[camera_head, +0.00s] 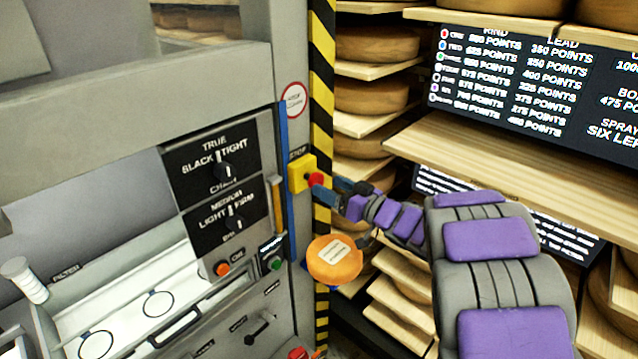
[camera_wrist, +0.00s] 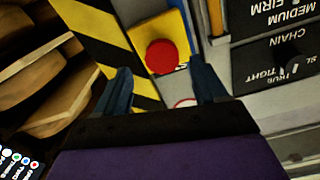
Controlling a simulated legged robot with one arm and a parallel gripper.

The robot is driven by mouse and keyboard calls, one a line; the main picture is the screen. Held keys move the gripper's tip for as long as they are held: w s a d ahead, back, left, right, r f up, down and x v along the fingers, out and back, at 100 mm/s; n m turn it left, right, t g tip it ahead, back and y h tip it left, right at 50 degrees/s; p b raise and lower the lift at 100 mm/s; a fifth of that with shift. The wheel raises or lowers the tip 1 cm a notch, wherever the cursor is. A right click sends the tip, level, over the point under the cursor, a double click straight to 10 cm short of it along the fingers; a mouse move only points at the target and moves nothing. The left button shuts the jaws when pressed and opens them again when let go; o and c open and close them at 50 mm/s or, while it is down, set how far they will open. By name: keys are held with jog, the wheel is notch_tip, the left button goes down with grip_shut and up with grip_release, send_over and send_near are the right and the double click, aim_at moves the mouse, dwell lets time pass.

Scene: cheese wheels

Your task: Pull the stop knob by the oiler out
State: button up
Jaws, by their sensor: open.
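The red stop knob (camera_head: 316,180) sits on a yellow box (camera_head: 301,174) under a "STOP" label, on the machine's right edge beside the striped post. In the wrist view the round red knob (camera_wrist: 162,57) shows on its yellow box (camera_wrist: 167,27), ahead of and between my finger tips. My gripper (camera_head: 335,190) is at the knob in the head view, with its purple and grey arm coming from the right. In the wrist view my gripper (camera_wrist: 165,85) has its two blue fingers spread, with nothing between them that I can tell is held. An orange round container (camera_head: 334,262), perhaps the oiler, is below the knob.
A yellow-black striped post (camera_head: 321,80) runs right beside the box. Wooden shelves with cheese wheels (camera_head: 377,43) stand behind on the right. Dial panels (camera_head: 213,158) with a green button (camera_head: 275,263) and an orange button (camera_head: 222,269) are on the left.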

aim_at(319, 181)
jog(key=x, duration=0.5)
jog(key=shift+s+a+f, duration=0.1)
jog(key=shift+s+a, duration=0.15)
jog(key=shift+s, duration=0.05)
jog(key=shift+w+a+b, duration=0.1)
jog(key=shift+w+b, duration=0.1)
jog(key=shift+b, duration=0.1)
jog(key=shift+w+d, duration=0.15)
jog(key=shift+d, duration=0.3)
jog(key=shift+a, duration=0.5)
jog(key=c, duration=0.5)
jog(key=shift+d, duration=0.2)
grip_shut()
